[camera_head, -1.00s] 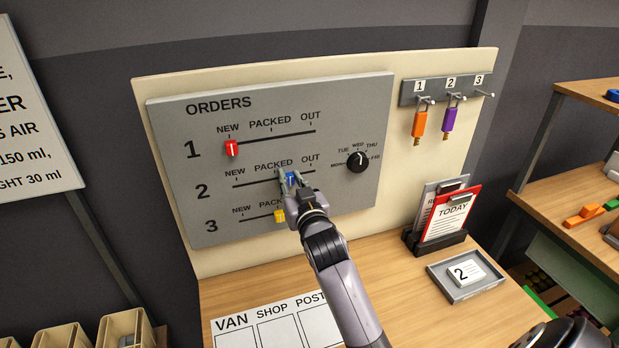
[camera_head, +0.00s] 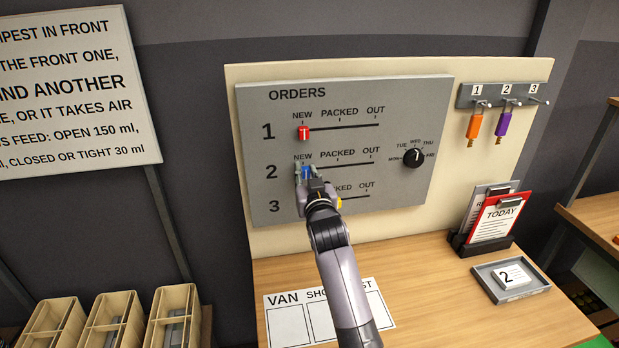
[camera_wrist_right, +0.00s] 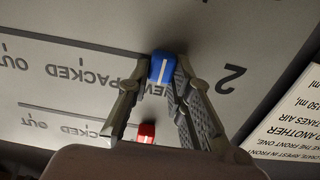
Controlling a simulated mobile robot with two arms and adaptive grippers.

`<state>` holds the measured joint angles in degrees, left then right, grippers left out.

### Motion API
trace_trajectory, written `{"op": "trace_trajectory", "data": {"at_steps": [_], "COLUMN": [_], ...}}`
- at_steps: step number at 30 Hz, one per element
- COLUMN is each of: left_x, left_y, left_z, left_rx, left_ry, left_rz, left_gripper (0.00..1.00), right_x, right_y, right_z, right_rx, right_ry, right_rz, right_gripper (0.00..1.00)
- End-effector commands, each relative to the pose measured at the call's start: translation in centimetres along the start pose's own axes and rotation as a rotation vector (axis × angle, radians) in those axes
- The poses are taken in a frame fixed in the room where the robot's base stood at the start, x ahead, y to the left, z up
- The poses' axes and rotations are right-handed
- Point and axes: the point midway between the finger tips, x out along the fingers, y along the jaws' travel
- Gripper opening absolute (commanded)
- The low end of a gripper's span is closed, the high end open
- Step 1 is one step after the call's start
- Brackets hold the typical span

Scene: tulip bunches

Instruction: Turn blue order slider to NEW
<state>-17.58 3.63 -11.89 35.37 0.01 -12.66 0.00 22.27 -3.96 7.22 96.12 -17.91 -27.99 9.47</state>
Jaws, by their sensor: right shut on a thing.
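The blue order slider (camera_head: 306,172) is at the left end of row 2 on the grey ORDERS board (camera_head: 400,188), just under the word NEW. My right gripper (camera_head: 308,175) is shut on it, with a finger on each side. In the right wrist view the blue slider (camera_wrist_right: 161,68) shows between the fingertips, with the NEW label partly covered beside it. The board's row 2 line runs away to the right, past PACKED and OUT. My left gripper is not in view.
The red slider (camera_head: 304,133) is at NEW in row 1. The yellow slider (camera_head: 339,202) in row 3 is partly behind my right gripper. A black day dial (camera_head: 413,157) is at the board's right. The clipboards (camera_head: 495,217) and tray (camera_head: 532,292) stand at right.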

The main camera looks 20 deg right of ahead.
Motion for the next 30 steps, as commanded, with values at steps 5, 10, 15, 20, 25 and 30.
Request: {"op": "trace_trajectory", "data": {"at_steps": [5, 10, 15, 20, 25, 30], "left_x": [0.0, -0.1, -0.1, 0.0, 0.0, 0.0], "left_y": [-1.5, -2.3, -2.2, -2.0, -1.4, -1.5], "left_z": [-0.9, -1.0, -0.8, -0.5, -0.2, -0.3], "left_rx": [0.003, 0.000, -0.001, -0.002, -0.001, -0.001], "left_ry": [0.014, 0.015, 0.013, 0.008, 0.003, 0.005], "left_rz": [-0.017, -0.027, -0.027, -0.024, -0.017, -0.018], "left_gripper": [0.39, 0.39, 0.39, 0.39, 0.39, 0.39], "right_x": [0.0, 0.0, 0.0, 0.0, -0.6, -3.1], "right_y": [-0.1, -0.1, -0.1, -0.1, -0.1, -0.1], "right_z": [0.0, 0.0, 0.0, 0.0, 0.1, 0.1], "right_rx": [-0.001, 0.000, 0.000, 0.000, 0.000, 0.001], "right_ry": [-0.001, -0.001, -0.001, -0.001, -0.002, -0.002], "right_rz": [-0.002, -0.002, -0.001, -0.001, -0.001, -0.002], "right_gripper": [0.21, 0.32, 0.40, 0.40, 0.40, 0.40]}}
